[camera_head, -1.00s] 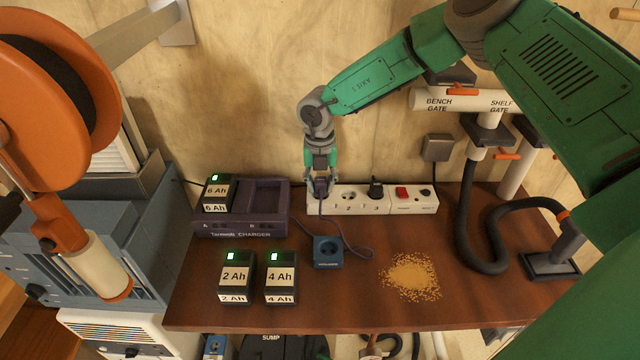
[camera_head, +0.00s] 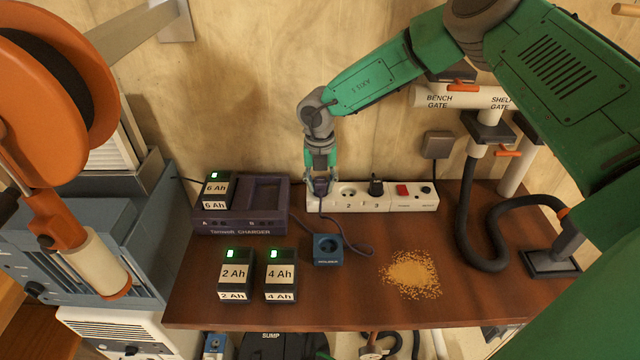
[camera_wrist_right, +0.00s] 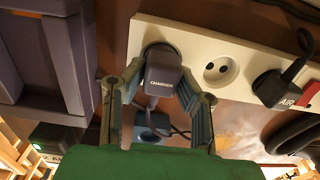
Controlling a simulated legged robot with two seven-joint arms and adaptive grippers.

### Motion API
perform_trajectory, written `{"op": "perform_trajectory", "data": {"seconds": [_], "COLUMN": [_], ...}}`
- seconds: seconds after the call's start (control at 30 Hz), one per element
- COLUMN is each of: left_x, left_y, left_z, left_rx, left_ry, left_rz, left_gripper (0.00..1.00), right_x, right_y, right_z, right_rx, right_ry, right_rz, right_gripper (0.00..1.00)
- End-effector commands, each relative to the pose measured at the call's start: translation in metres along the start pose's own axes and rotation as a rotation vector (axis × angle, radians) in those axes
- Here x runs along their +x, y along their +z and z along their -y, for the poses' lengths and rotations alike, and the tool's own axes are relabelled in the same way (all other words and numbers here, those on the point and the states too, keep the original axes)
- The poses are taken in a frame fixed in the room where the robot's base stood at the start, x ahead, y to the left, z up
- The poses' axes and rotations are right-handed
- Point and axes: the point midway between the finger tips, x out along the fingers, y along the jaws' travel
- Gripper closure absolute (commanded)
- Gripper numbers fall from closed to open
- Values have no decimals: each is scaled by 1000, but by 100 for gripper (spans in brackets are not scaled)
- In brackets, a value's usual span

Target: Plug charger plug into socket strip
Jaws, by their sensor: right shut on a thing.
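The dark charger plug (camera_wrist_right: 161,76), labelled CHARGER, is between the fingers of my right gripper (camera_wrist_right: 158,90), which is shut on it. In the head view, my right gripper (camera_head: 320,180) is at the left end of the white socket strip (camera_head: 393,203). The plug is at the strip's leftmost socket, whose rim shows around it in the wrist view; how deep it sits is hidden. The socket to its right (camera_wrist_right: 221,71) is empty, and a black plug (camera_head: 376,187) labelled AIR sits in the one after. My left gripper is not in view.
The purple charger (camera_head: 240,222) with a 6 Ah battery stands left of the strip. A blue socket block (camera_head: 327,249) and the plug's cable lie in front. Two batteries (camera_head: 236,275) (camera_head: 281,275), sawdust (camera_head: 410,272) and a black hose (camera_head: 467,225) are on the bench.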

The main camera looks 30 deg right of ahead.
Motion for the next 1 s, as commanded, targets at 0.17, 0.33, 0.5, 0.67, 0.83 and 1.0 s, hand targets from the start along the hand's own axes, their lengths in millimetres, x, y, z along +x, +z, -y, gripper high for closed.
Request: {"op": "perform_trajectory", "data": {"seconds": [0.17,0.33,0.5,0.67,0.83,1.0], "left_x": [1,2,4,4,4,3], "left_y": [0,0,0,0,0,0], "left_z": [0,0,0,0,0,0], "left_rx": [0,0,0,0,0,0], "left_ry": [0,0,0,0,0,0], "left_rz": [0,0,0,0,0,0], "left_gripper": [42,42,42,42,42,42], "right_x": [2,4,7,8,9,9], "right_y": [0,0,0,0,0,-1], "right_z": [0,0,0,0,0,0], "right_rx": [0,0,0,0,0,-1], "right_ry": [0,0,0,0,-1,-2], "right_rz": [0,0,0,-1,-3,-3], "right_gripper": [100,100,100,100,100,100]}}
